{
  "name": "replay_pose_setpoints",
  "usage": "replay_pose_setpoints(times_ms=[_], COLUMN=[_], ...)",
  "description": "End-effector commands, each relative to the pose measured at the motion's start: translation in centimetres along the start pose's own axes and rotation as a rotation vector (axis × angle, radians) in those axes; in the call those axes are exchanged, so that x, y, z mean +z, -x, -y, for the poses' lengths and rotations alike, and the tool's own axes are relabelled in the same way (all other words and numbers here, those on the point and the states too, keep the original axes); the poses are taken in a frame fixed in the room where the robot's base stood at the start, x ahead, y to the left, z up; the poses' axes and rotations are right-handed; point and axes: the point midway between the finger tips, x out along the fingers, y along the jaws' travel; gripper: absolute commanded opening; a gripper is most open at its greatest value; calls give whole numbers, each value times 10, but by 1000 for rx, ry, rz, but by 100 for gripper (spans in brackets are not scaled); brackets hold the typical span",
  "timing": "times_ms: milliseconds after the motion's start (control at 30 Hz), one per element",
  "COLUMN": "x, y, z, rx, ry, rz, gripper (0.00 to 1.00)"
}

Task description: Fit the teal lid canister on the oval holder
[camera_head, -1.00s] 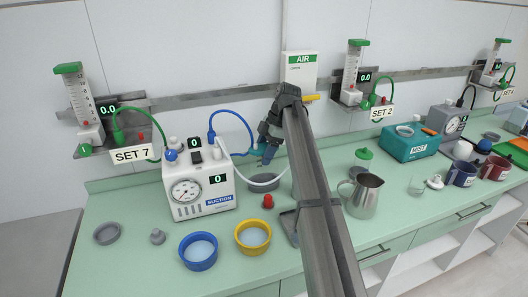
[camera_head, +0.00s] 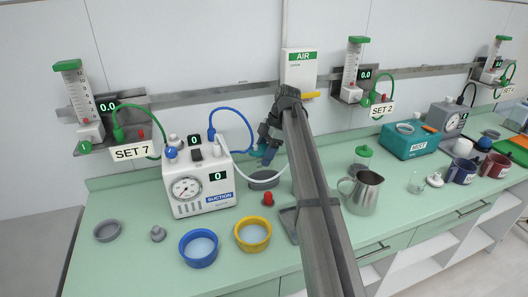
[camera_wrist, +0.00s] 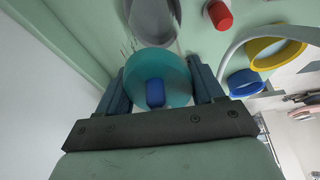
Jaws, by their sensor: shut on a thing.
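The teal lid canister (camera_wrist: 180,74) is seen from above in the wrist view, its round teal lid carrying a blue knob. My gripper (camera_wrist: 157,80) is shut on it, one finger on each side. In the head view my gripper (camera_head: 267,150) is above the counter near the back wall, and only a small part of the canister shows. The grey oval holder (camera_head: 264,184) stands on the counter just below the gripper. It also shows in the wrist view (camera_wrist: 168,40), beyond the lid and partly hidden by it. The canister's lower part is hidden.
A white suction unit (camera_head: 203,194) with a looping hose stands left of the gripper. A red cap (camera_head: 268,199), a yellow ring (camera_head: 252,247) and a blue ring (camera_head: 199,262) are in front. A steel jug (camera_head: 366,197) and a green-lidded jar (camera_head: 362,155) stand right of my arm.

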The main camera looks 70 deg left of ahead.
Motion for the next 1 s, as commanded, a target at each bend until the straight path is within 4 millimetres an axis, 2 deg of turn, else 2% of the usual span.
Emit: replay_pose_setpoints(times_ms=[500, 1000], x=[0, 4], y=[0, -9], z=[0, 0], rx=[1, 1], ry=[0, 0], rz=[0, 0], gripper=[29, 29])
